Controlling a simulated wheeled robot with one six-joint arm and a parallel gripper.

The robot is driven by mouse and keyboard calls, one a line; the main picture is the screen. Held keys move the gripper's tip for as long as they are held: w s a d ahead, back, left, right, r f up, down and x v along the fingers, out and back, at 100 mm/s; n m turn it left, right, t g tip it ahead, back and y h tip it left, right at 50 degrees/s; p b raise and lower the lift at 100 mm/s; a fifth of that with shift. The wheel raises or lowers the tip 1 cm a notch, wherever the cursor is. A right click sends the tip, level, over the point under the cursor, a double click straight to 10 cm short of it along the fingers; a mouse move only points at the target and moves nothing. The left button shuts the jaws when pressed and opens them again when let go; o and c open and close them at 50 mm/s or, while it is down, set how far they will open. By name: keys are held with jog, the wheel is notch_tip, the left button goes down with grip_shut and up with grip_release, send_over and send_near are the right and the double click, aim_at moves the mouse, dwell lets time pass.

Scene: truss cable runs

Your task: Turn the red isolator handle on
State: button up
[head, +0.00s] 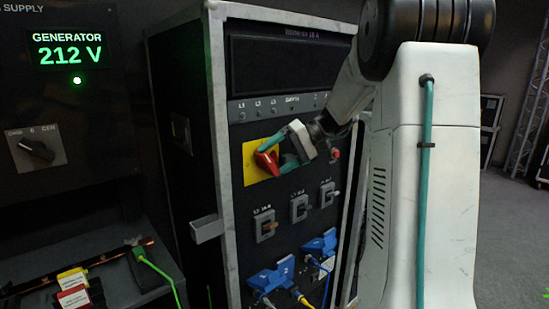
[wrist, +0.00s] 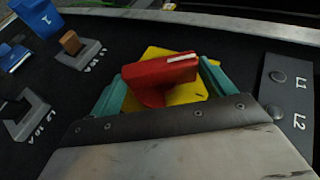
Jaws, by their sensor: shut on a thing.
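The red isolator handle (head: 266,161) sits on a yellow plate (head: 252,178) on the front of the black rack cabinet. In the wrist view the red handle (wrist: 160,76) lies between the two teal fingers of my gripper (wrist: 162,84), with a white mark along its top edge, and the yellow plate (wrist: 188,94) shows behind it. My gripper (head: 277,154) reaches the handle from the right in the head view and is shut on it. The handle is tilted in the head view. Part of it and of the plate is hidden by my gripper.
Below the handle are several grey breaker switches (head: 299,208) and blue connectors (head: 270,279) with cables. A row of labelled indicators (head: 270,108) runs above. At left, a generator panel (head: 67,50) reads 212 V, with a black selector knob (head: 38,149) beneath.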

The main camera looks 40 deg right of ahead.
jog(key=y, duration=0.1)
jog(key=m+y, duration=0.1)
jog(key=y, duration=0.1)
jog(key=shift+d+f+y, duration=0.2)
jog(key=shift+f+y, duration=0.1)
jog(key=shift+f, duration=0.1)
jog(key=shift+f+m+t+y, duration=0.25)
jog(key=shift+m+t+y, duration=0.35)
jog(key=shift+y, duration=0.6)
jog(key=o, duration=0.9)
jog(key=shift+d, duration=0.1)
jog(key=v, duration=0.7)
jog(key=shift+d+f, duration=0.2)
jog(key=shift+d, duration=0.05)
jog(key=shift+s, duration=0.15)
